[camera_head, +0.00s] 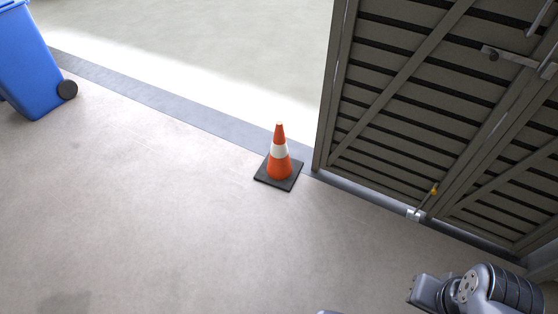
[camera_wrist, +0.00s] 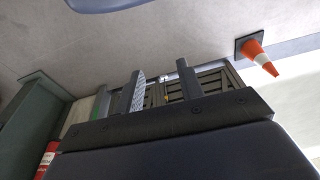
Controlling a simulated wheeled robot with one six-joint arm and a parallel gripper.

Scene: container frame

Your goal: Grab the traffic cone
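The traffic cone (camera_head: 279,160) is orange with a white band and stands upright on a square black base on the concrete floor, near the middle of the head view. In the wrist view, which is upside down, the cone (camera_wrist: 262,58) shows at the upper right, beyond and to the right of my fingers. My gripper (camera_wrist: 160,82) is open, with a clear gap between its two dark fingers and nothing in it. It is well apart from the cone. In the head view, part of my arm shows at the lower right; the fingers cannot be made out there.
A slatted dark gate (camera_head: 400,110) stands just right of the cone, with a latch at its foot. A blue wheeled bin (camera_head: 30,65) is at the upper left. A grey threshold strip (camera_head: 180,107) runs behind the cone. The floor left of and before the cone is clear.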

